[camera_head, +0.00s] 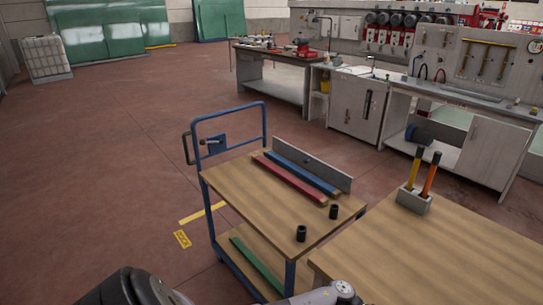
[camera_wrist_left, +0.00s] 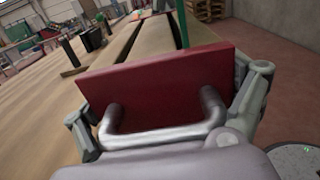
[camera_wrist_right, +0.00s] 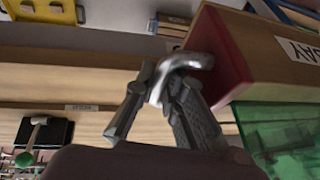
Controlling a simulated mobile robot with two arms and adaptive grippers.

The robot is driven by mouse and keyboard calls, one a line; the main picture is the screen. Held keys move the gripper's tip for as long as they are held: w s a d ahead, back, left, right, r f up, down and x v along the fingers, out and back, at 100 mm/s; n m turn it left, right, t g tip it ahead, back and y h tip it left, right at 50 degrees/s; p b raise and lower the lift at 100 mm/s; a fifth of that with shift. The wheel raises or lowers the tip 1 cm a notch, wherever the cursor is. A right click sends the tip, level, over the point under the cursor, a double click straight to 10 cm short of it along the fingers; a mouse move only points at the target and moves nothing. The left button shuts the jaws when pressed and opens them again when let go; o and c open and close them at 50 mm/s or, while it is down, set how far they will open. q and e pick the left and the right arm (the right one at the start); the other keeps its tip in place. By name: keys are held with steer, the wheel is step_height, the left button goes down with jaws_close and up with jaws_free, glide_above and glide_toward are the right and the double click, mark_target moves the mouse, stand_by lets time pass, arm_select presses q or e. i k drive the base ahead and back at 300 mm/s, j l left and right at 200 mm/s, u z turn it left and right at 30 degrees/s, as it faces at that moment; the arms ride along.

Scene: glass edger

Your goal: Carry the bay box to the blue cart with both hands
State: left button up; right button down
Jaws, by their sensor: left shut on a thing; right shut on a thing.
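The blue cart (camera_head: 266,189) stands ahead in the head view, with a blue push frame and a wooden top. The bay box is outside the head view. In the left wrist view its red end (camera_wrist_left: 160,82) fills the middle, and my left gripper (camera_wrist_left: 165,120) is shut on the metal handle there. In the right wrist view the bay box (camera_wrist_right: 258,50) shows a brown side, a red end and a partly cut-off, upside-down label. My right gripper (camera_wrist_right: 165,82) is shut on the metal handle at that end.
On the cart top lie a red bar (camera_head: 289,179), a blue bar (camera_head: 309,172), a grey upright strip (camera_head: 312,163) and two black cylinders (camera_head: 301,233). A wooden table (camera_head: 430,260) with a tool holder (camera_head: 413,200) adjoins at right.

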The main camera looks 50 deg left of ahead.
mark_target(262, 197)
steer(key=j, duration=3.45)
steer(key=i+j, duration=0.2)
steer(key=j, duration=0.2)
steer(key=i+j, duration=0.2)
steer(key=j, duration=0.15)
steer(key=i+j, duration=0.2)
steer(key=j, duration=0.2)
steer(key=i+j, duration=0.1)
steer(key=i, duration=0.1)
